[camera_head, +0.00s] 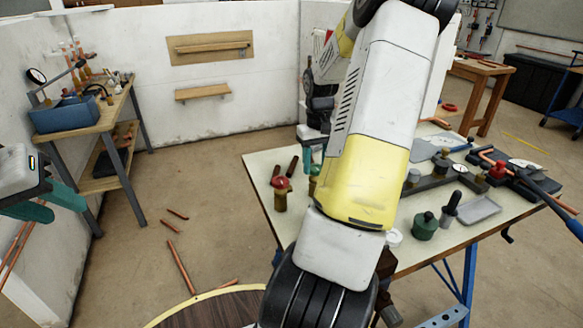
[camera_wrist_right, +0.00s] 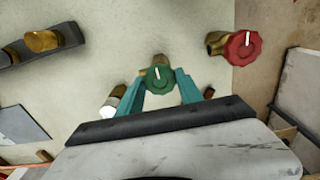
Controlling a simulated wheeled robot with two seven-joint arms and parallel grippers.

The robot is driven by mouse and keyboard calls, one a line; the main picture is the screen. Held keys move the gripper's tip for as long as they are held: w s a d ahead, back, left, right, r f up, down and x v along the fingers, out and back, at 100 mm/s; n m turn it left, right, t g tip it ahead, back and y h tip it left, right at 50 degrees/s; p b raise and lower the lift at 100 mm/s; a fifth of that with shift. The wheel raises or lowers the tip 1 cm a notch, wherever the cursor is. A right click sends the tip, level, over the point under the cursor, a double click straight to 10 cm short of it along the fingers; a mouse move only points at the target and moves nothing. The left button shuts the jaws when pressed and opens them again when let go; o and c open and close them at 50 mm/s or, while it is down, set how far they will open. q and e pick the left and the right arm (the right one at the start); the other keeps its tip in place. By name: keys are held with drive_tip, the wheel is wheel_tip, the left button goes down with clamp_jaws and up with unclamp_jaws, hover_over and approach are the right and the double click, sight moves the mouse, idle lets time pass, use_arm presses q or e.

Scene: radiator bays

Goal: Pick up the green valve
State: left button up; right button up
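In the right wrist view the green valve (camera_wrist_right: 158,79) has a round green handwheel with a white mark, on a brass body partly hidden behind it. My right gripper (camera_wrist_right: 161,75) is over the table, its teal fingers open on either side of the handwheel. Whether they touch it is not clear. My left gripper (camera_head: 48,205) is at the left edge, open and empty, away from the table.
A red valve (camera_head: 281,184) stands close by and also shows in the right wrist view (camera_wrist_right: 242,47). The pale table (camera_head: 262,167) carries a green canister (camera_head: 425,226), a grey tray (camera_head: 479,208) and gauges. A workbench (camera_head: 100,122) is at left. Copper pipes lie on the floor.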

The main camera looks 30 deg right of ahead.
clamp_jaws()
drive_tip(key=shift+r, duration=0.1)
drive_tip(key=shift+r, duration=0.1)
drive_tip(key=shift+r, duration=1.45)
drive_tip(key=shift+r, duration=2.15)
